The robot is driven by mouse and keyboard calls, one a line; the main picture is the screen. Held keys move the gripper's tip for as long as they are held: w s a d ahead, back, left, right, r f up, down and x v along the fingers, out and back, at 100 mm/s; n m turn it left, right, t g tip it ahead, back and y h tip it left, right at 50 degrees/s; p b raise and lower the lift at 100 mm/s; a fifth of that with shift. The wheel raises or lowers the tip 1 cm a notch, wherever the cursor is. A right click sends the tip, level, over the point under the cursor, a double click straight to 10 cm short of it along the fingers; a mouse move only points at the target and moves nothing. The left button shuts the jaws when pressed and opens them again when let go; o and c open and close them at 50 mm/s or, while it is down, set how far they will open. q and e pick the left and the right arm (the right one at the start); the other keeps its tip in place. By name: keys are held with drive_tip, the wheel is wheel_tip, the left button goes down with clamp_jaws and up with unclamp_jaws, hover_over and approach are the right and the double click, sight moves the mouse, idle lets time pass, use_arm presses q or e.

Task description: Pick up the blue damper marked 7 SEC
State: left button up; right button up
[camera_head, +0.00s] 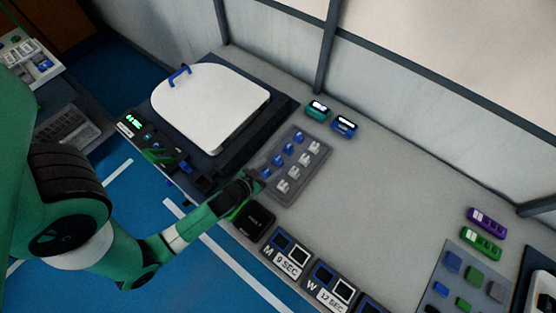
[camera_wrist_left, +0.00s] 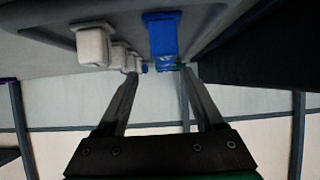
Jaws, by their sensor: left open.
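Several blue dampers (camera_head: 289,149) stand in one row of a grey tray (camera_head: 318,163), with a row of white dampers (camera_head: 293,172) beside them. My left gripper (camera_head: 256,183) is at the tray's near-left end, close to the nearest blue damper (camera_head: 266,173). In the left wrist view my left gripper (camera_wrist_left: 159,74) is open and empty. A blue damper (camera_wrist_left: 162,36) with faint, unreadable marking shows between the lines of its fingers, and a white damper (camera_wrist_left: 93,45) is to the left. I cannot read 7 SEC on any damper. My right gripper is not in view.
A black box (camera_head: 254,220) and labelled blocks (camera_head: 289,257) line the front edge.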

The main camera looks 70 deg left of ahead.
sight(277, 159)
use_arm(q)
drive_tip(key=shift+a+x, duration=0.2)
drive_tip(key=shift+x, duration=1.15)
drive_tip(key=shift+a+x, duration=0.2)
drive_tip(key=shift+x, duration=1.1)
drive_tip(key=shift+s+r, duration=0.15)
clamp_jaws()
